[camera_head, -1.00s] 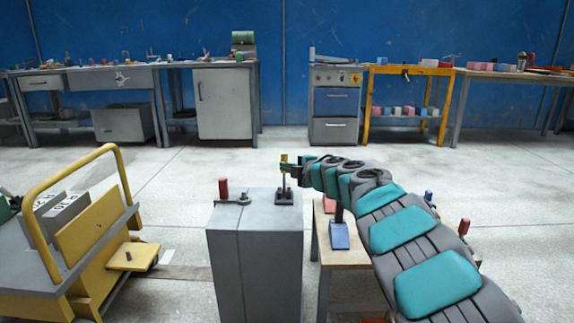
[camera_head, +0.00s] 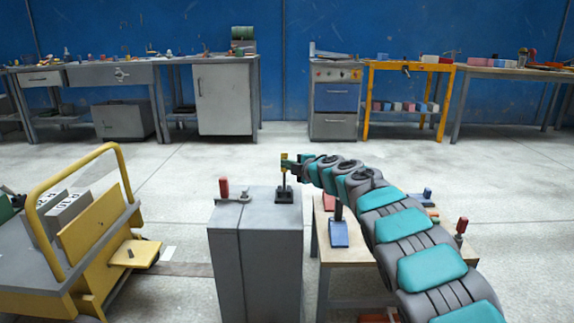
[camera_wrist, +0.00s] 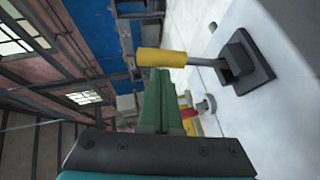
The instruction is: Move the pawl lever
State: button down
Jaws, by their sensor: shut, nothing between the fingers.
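A lever with a yellow handle (camera_wrist: 161,58) rises from a dark square base (camera_head: 284,196) on top of a grey cabinet (camera_head: 256,240). A second lever with a red handle (camera_head: 224,187) stands to its left on the same top; it shows partly behind my fingers in the wrist view (camera_wrist: 188,114). I cannot tell by name which one is the pawl lever. My gripper (camera_wrist: 157,75) is shut and empty, its green fingers close to the yellow handle. In the head view my gripper (camera_head: 290,164) overlaps the lever's top, so I cannot tell whether they touch.
A low wooden table (camera_head: 350,258) with a blue-based lever (camera_head: 338,233) stands right of the cabinet, partly behind my arm. A yellow trolley (camera_head: 90,235) stands at left. Workbenches line the blue back wall, with open floor before them.

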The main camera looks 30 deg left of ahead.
jog(key=w+p, duration=0.1)
jog(key=p, duration=0.2)
jog(key=w+a+p, duration=0.1)
jog(key=p, duration=0.3)
jog(key=shift+r, duration=0.4)
jog(key=shift+w+a+f+p, duration=0.2)
jog(key=shift+w+f+p, duration=0.15)
jog(key=shift+p, duration=0.7)
jog(key=shift+s, duration=0.1)
jog(key=s+d+r+b, duration=0.3)
jog(key=s+d+r, duration=0.3)
jog(key=d, duration=0.3)
jog(key=shift+s+d, duration=0.15)
jog(key=shift+s, duration=0.3)
